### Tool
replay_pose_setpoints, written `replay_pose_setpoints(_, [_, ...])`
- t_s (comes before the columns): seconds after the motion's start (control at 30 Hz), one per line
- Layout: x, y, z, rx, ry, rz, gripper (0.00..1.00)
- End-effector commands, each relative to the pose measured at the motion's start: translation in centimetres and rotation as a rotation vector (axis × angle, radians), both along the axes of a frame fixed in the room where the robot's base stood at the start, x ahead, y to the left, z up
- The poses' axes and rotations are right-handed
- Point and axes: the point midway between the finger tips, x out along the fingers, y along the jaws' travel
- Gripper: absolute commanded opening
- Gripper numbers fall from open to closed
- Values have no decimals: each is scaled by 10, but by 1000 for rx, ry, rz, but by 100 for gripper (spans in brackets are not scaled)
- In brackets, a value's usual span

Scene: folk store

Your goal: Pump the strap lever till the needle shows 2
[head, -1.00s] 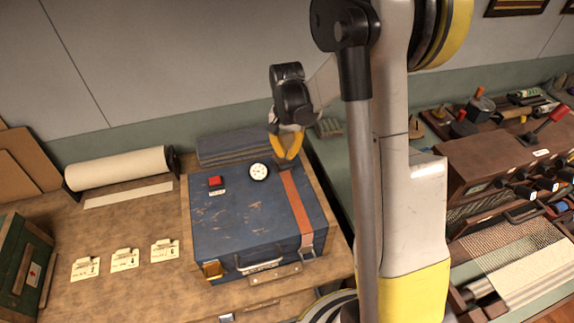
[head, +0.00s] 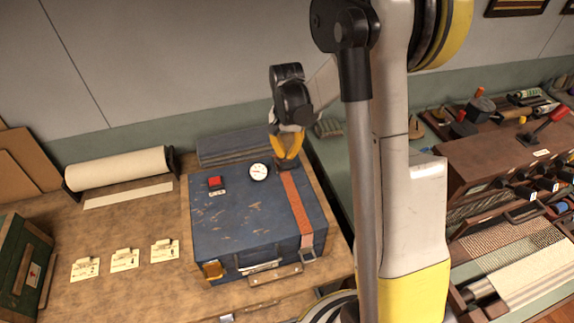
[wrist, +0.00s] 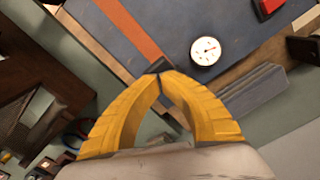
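A blue, scuffed case (head: 245,225) stands on the wooden bench with an orange strap (head: 297,205) over its right side. A round white dial (head: 258,172) sits near its back edge; it also shows in the wrist view (wrist: 205,51), where a thin dark needle is visible but the numbers are too small to read. My gripper (head: 287,164) is at the back end of the strap, right of the dial. In the wrist view its yellow fingertips (wrist: 160,73) meet at a small dark part by the strap's end. The strap lever is mostly hidden by the fingers.
A red button (head: 215,182) is left of the dial. Folded grey-blue cloth (head: 233,148) lies behind the case. A paper roll (head: 118,168) and several tags (head: 125,259) are to the left. A brown tool cabinet (head: 490,160) stands at the right.

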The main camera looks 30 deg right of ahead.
Motion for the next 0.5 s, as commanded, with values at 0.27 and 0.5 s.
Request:
replay_pose_setpoints(0.27, [-2,0,-14,0,0,0,0])
replay_pose_setpoints(0.5, [-3,1,-26,0,0,0,0])
